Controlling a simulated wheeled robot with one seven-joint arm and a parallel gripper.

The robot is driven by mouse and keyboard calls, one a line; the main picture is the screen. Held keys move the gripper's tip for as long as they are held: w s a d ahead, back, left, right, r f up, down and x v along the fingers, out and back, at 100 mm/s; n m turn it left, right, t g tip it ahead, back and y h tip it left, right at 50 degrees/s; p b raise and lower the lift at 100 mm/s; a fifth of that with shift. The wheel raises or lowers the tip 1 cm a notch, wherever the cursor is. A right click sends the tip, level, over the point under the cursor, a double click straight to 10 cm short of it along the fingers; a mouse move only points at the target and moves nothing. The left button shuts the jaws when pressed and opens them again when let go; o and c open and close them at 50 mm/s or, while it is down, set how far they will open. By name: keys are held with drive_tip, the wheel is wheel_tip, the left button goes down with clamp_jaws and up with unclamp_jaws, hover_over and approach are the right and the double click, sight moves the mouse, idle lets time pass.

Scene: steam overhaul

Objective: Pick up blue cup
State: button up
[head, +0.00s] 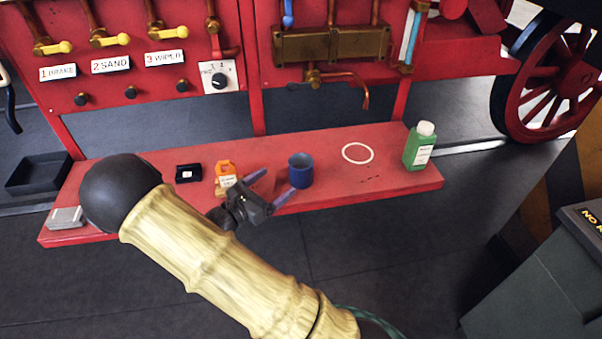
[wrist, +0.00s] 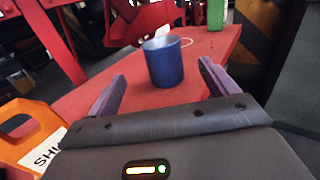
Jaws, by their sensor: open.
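An orange tag (head: 225,172) stands close left of my gripper, with a black box (head: 188,173) beyond it. A white ring (head: 358,153) and a green bottle (head: 420,147) are to the cup's right. The red panel with valves (head: 150,60) rises behind the bench.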

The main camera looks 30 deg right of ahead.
sight(291, 171)
drive_tip(key=x, duration=0.7)
drive_tip(key=shift+f+p+x, duration=0.15)
drive_tip(key=shift+f+x, duration=0.1)
drive_tip(key=shift+x, duration=1.1)
drive_tip(key=shift+f+p+x, duration=0.15)
drive_tip(key=shift+f+x, duration=0.05)
drive_tip(key=shift+x, duration=1.1)
drive_tip(key=shift+s, duration=0.15)
drive_tip(key=c, duration=1.1)
drive_tip(key=shift+c, duration=0.2)
drive_tip(key=shift+r, duration=0.15)
wheel_tip(291, 171, up, 10)
drive_tip(key=shift+p, duration=0.3)
